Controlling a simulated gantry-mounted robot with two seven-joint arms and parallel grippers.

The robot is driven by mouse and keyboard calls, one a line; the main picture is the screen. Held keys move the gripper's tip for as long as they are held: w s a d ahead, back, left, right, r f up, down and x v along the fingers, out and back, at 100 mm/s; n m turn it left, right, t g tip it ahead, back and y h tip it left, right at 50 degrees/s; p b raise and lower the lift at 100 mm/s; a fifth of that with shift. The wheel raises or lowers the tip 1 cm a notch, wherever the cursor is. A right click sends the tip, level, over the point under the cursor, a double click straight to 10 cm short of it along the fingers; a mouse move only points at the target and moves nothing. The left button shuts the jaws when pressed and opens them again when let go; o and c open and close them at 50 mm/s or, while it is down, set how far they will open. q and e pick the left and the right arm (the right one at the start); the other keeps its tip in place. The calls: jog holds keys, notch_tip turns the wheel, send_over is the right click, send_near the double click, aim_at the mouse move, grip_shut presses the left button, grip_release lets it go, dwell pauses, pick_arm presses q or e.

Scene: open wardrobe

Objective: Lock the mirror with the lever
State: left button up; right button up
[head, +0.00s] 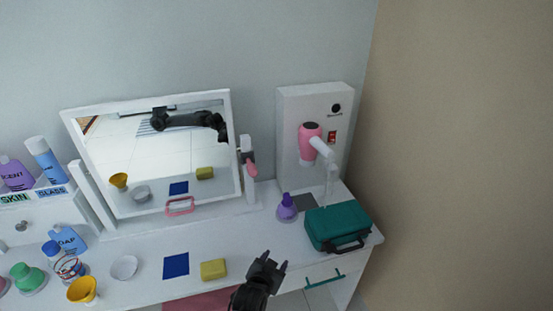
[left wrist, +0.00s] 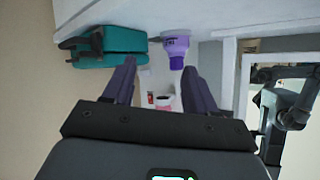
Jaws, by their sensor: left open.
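The mirror (head: 160,150) stands tilted in a white frame on the white dressing table. A pink handle (head: 180,206) is at its lower edge. The pink-tipped lever (head: 250,165) is on the post at the mirror's right side. My left gripper (head: 275,262) is open and empty over the front of the table, below and right of the lever and apart from it. In the left wrist view my left gripper (left wrist: 160,76) has its two fingers spread with nothing between them, and part of the mirror (left wrist: 295,115) shows at the right. My right gripper is not directly visible.
A purple bottle (head: 287,208) and a teal case (head: 338,226) stand right of the mirror. A pink hair dryer (head: 311,140) hangs on the white panel. A yellow sponge (head: 213,270), blue square (head: 176,265) and white bowl (head: 124,267) lie in front. Bottles stand at left.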

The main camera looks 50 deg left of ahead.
pick_arm(q)
jog(key=w+a+r+n+y+p, duration=0.35)
jog(key=a+r+y, duration=0.25)
jog(key=a+r, duration=0.35)
jog(key=n+g+y+p, duration=0.1)
jog(key=n+g+y, duration=0.2)
jog(key=n+y, duration=0.1)
send_near(252, 167)
jog(key=a+f, duration=0.1)
jog(key=f, duration=0.1)
jog(key=shift+w+a+r, duration=0.4)
jog(key=shift+w+a, duration=0.15)
jog(key=shift+a, duration=0.15)
jog(key=x, duration=0.9)
jog(key=shift+w+a+f+b, duration=0.1)
jog(key=shift+a+b, duration=0.15)
jog(key=shift+b, duration=0.1)
grip_shut()
